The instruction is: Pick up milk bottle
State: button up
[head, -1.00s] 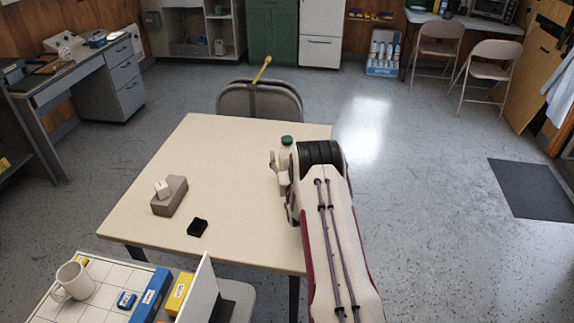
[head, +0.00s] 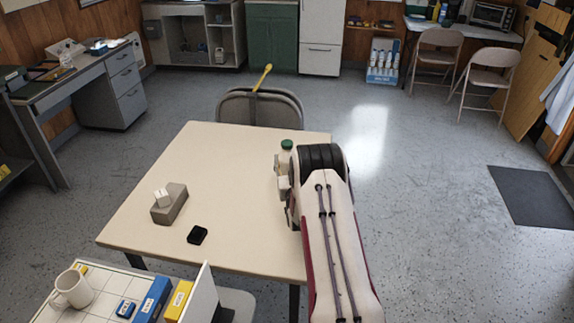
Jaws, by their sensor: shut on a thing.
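The milk bottle (head: 284,158) is a whitish bottle with a green cap, upright near the far right part of the cream table (head: 225,165). Only its cap and upper part show. My gripper (head: 281,180) is at the bottle, just left of my arm's wrist, and is shut on it. The lower part of the bottle and most of the fingers are hidden behind my gripper and arm. I cannot tell whether the bottle's base touches the table.
On the table are a grey block (head: 169,204) with a white piece on top and a small black object (head: 197,235). A folding chair (head: 260,108) stands behind the table. A white mug (head: 72,288) and boxes sit on a tray at the lower left. The table's middle is clear.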

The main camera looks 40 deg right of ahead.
aim_at(286, 142)
jog(key=shift+r, duration=4.25)
jog(key=shift+w, duration=0.1)
